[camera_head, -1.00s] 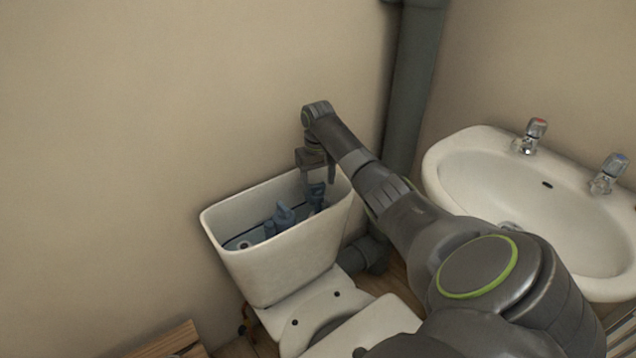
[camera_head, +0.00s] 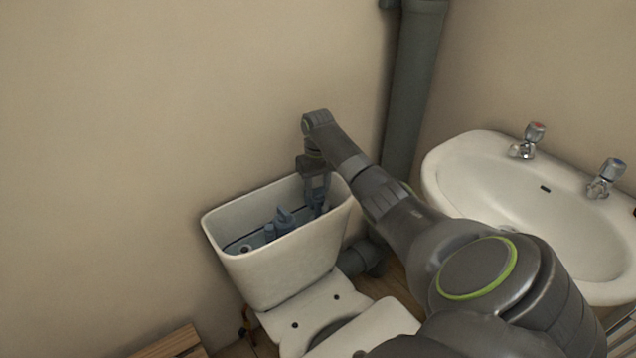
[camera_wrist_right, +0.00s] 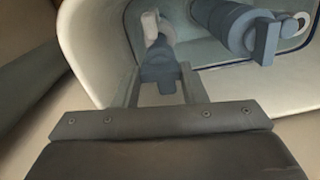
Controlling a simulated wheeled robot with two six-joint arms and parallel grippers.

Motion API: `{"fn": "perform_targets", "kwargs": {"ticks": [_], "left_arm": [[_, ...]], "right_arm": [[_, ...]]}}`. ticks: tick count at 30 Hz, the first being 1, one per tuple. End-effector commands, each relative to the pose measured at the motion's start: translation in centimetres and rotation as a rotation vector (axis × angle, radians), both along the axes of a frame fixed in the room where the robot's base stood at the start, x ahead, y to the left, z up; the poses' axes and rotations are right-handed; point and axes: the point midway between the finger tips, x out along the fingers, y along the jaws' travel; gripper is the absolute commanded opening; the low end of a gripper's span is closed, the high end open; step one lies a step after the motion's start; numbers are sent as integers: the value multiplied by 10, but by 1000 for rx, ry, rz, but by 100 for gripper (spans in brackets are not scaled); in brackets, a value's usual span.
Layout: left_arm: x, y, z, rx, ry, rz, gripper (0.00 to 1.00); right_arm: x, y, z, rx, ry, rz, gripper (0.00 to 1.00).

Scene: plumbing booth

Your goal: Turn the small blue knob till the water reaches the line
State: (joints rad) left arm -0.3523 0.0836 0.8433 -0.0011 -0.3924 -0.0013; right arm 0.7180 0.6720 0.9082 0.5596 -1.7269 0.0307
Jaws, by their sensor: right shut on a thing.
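The open white cistern (camera_head: 285,262) stands against the wall in the head view. Inside it are blue-grey fittings, with a taller valve (camera_head: 284,219) in the middle. My right gripper (camera_head: 317,196) reaches down into the cistern's right end. In the right wrist view its fingers (camera_wrist_right: 160,84) are shut on the small blue knob (camera_wrist_right: 160,72), a blue-grey piece on top of a fitting. A dark line (camera_head: 240,238) runs along the cistern's inner wall. I cannot clearly tell the water level against it. My left gripper is not in view.
A white basin (camera_head: 450,165) with two taps stands to the right. A grey pipe (camera_head: 412,90) runs up the wall behind my right arm. The toilet bowl (camera_head: 380,322) is below the cistern. A wooden thing (camera_head: 170,345) is at the bottom left.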

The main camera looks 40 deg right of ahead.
Motion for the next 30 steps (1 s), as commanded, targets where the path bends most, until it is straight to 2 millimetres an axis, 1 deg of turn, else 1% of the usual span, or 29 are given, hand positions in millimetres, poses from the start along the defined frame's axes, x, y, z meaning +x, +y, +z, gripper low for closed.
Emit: {"fn": "perform_targets", "kwargs": {"ticks": [1,7,12,23,24,28,30], "left_arm": [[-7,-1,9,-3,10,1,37],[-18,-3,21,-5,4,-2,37],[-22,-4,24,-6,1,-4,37],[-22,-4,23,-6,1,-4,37],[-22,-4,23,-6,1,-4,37],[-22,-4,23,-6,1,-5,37],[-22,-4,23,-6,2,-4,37]], "right_arm": [[0,0,7,1,2,29,15],[0,0,6,1,2,187,15],[0,0,3,0,0,270,15],[0,0,1,-1,-1,285,15],[0,0,1,-1,-1,285,43],[0,0,1,-1,-1,285,60],[0,0,1,-1,-1,284,60]]}}
